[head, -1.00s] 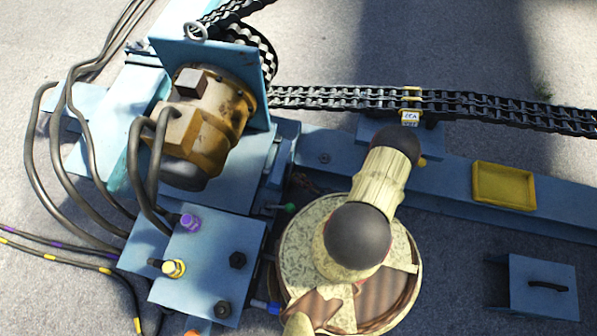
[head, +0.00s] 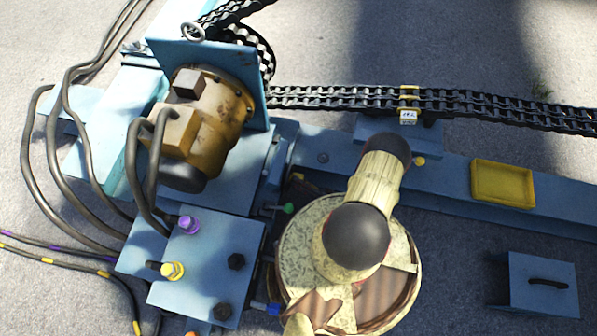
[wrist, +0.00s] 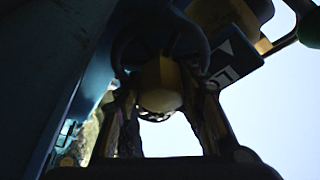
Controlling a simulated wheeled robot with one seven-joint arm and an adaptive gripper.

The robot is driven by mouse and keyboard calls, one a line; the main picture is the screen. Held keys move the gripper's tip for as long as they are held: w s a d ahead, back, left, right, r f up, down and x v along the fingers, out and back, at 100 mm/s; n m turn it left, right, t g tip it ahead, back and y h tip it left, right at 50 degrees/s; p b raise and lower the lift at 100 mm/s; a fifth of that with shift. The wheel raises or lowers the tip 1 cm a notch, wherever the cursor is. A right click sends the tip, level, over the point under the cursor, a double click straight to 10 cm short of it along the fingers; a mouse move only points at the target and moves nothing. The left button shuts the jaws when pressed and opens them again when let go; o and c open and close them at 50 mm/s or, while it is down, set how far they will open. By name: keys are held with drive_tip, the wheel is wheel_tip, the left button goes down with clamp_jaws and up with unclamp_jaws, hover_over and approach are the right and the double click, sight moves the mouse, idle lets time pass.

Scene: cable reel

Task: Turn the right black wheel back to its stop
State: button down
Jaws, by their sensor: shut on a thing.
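In the wrist view a dark rounded rim (wrist: 200,40), which I take for the right black wheel, curves between and above my fingertips. A dull yellow-brown rounded part (wrist: 160,88) shows in the middle. My gripper (wrist: 163,78) has its two fingers on either side of it, shut on the wheel. The picture is very dark, so the exact contact and the wheel's angle cannot be told. In the head view my arm hides the gripper, and I cannot make out the wheel.
A dark plate (wrist: 232,60) with white marks sits close right of the fingers. In the head view, a brown motor (head: 208,105) and hoses stand left, and a chain (head: 460,101) runs behind my arm. A yellow tray (head: 502,184) lies on the blue beam.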

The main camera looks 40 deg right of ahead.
drive_tip(key=shift+a, duration=0.1)
drive_tip(key=c, duration=1.1)
unclamp_jaws()
drive_tip(key=shift+r, duration=0.8)
wheel_tip(320, 180, up, 7)
drive_tip(key=shift+s, duration=0.1)
drive_tip(key=shift+r, duration=0.65)
